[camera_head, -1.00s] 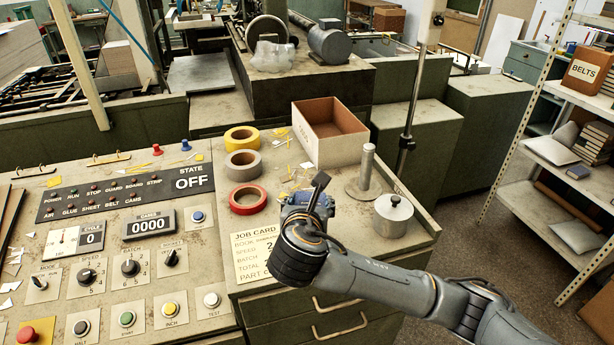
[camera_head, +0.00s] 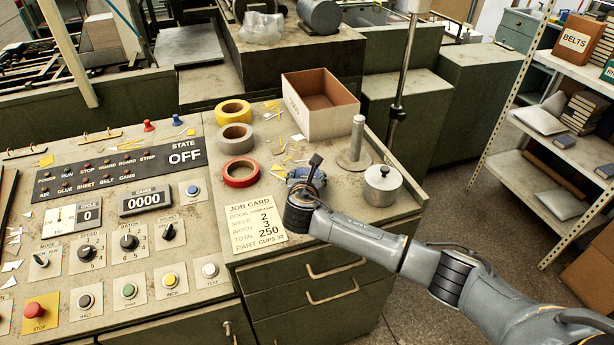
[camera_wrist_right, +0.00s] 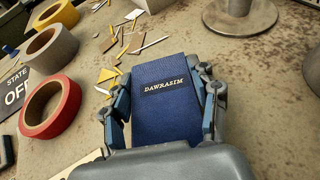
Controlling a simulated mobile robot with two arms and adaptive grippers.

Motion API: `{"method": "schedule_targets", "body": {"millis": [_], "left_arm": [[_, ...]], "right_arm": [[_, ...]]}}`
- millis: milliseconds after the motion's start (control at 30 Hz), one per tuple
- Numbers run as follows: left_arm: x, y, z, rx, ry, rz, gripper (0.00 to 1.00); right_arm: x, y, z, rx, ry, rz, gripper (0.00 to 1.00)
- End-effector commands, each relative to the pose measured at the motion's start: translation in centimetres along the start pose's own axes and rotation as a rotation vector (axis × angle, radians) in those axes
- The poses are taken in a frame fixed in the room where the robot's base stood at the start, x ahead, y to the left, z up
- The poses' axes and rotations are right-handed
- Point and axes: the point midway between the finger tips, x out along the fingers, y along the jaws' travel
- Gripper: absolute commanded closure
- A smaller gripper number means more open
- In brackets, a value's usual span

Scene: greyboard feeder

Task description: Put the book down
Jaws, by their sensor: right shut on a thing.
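A dark blue book (camera_wrist_right: 166,112) marked DAWRASIM lies between the fingers of my right gripper (camera_wrist_right: 160,88) in the right wrist view. The fingers close on its left and right edges, cover up. In the head view my right gripper (camera_head: 304,178) is over the bench top (camera_head: 335,212), just right of the job card (camera_head: 257,222). My own wrist hides most of the book there. I cannot tell whether the book touches the bench. My left gripper is not in view.
Yellow, grey and red tape rolls (camera_head: 241,173) lie left of the gripper, with paper scraps behind it. An open carton (camera_head: 320,106) stands at the back. A spindle on a round base (camera_head: 355,150) and a lidded metal pot (camera_head: 382,186) stand to the right.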

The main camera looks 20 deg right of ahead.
Motion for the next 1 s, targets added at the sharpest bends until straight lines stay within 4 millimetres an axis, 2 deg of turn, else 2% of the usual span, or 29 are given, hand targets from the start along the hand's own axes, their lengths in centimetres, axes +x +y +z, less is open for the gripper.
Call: {"method": "schedule_targets", "body": {"millis": [433,467,533,567,1000], "left_arm": [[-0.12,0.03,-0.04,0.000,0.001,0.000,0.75],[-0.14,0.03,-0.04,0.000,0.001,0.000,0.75],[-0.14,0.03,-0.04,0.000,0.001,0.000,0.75],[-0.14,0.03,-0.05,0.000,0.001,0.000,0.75],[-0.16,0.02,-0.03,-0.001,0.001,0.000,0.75]], "right_arm": [[0.39,0.00,-0.79,0.001,-0.003,0.000,0.82],[0.37,-0.01,-0.78,0.001,-0.003,0.000,0.34],[0.36,-0.01,-0.77,0.000,-0.003,0.000,0.20],[0.36,-0.01,-0.77,0.000,-0.003,0.000,0.18],[-0.22,0.03,-0.55,0.000,-0.003,0.001,0.18]]}}
